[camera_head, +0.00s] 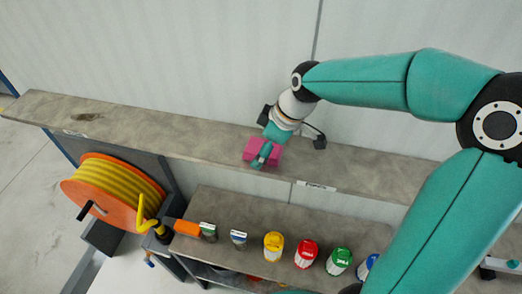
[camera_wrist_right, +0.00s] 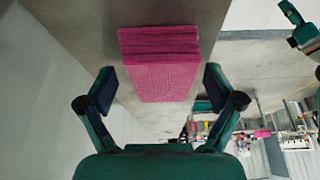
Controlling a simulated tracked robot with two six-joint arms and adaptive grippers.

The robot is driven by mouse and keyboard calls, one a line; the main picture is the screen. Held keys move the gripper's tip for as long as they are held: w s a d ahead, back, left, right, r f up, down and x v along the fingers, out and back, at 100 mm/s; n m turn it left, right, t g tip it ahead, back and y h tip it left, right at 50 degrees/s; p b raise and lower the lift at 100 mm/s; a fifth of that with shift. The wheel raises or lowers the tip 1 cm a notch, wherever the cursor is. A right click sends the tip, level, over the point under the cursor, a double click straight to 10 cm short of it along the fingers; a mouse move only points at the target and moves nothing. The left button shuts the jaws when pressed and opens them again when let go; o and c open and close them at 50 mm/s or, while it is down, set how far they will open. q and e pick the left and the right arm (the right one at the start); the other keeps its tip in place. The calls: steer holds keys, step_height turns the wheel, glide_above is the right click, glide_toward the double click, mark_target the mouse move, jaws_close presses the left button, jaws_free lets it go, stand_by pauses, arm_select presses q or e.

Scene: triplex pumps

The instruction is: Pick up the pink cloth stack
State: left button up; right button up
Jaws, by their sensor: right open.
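The pink cloth stack (camera_head: 251,149) lies on the upper grey shelf in the head view, close to the shelf's front edge. In the right wrist view the stack (camera_wrist_right: 160,62) shows as several folded layers, ahead of and between the two fingers. My right gripper (camera_wrist_right: 158,92) is open, with a finger on either side of the near part of the stack and a gap on both sides. In the head view my right gripper (camera_head: 265,155) is at the stack and partly covers it. My left gripper is not in view.
The long upper shelf (camera_head: 180,131) is mostly bare, with a wall behind it. Below it, a lower shelf holds yellow (camera_head: 273,246), red (camera_head: 306,253) and green (camera_head: 339,261) containers. An orange reel (camera_head: 88,196) with yellow hose stands at the left.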

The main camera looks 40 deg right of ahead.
steer(key=c, duration=1.1)
steer(key=shift+r, duration=0.1)
steer(key=shift+c, duration=0.2)
steer(key=shift+r+p, duration=0.35)
steer(key=shift+p, duration=0.1)
step_height(320, 180, up, 20)
steer(key=shift+f, duration=0.2)
steer(key=o, duration=0.4)
steer(key=shift+c, duration=0.2)
steer(key=c, duration=0.3)
